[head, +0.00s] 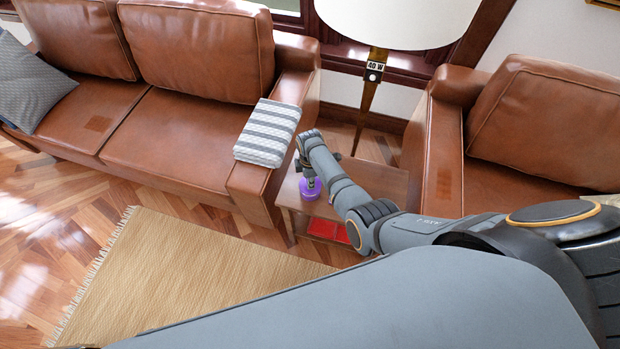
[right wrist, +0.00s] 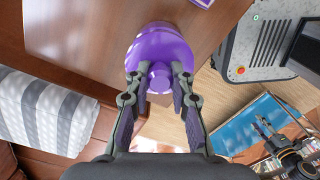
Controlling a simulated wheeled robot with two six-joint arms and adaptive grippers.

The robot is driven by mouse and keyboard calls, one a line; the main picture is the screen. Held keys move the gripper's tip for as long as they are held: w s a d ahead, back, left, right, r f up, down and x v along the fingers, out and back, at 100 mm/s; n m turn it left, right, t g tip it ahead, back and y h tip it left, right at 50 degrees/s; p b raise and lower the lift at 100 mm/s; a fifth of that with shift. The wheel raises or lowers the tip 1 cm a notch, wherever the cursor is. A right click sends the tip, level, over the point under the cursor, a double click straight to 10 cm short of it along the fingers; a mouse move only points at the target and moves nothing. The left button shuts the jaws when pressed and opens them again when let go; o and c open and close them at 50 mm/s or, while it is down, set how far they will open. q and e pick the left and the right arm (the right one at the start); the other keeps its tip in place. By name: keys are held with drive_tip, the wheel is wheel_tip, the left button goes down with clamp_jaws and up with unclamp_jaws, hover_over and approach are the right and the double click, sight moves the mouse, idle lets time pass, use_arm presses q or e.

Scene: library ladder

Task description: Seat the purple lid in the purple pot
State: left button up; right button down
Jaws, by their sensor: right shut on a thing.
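My right gripper (head: 306,166) points down over the small side table between the sofa and the armchair. In the right wrist view its fingers (right wrist: 160,82) are closed on the knob of the purple lid (right wrist: 160,45). In the head view purple (head: 310,189) shows just below the gripper, at the tabletop. The lid and the purple pot cannot be told apart there, so I cannot tell whether the lid is seated.
The wooden side table (head: 372,180) has red items (head: 328,230) on a lower shelf. A striped folded cloth (head: 268,133) lies on the sofa arm left of it. A lamp (head: 372,75) stands behind. A woven rug (head: 170,265) lies in front.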

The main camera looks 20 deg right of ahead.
drive_tip(key=shift+f+b, duration=0.75)
drive_tip(key=shift+f, duration=0.3)
drive_tip(key=c, duration=1.1)
unclamp_jaws()
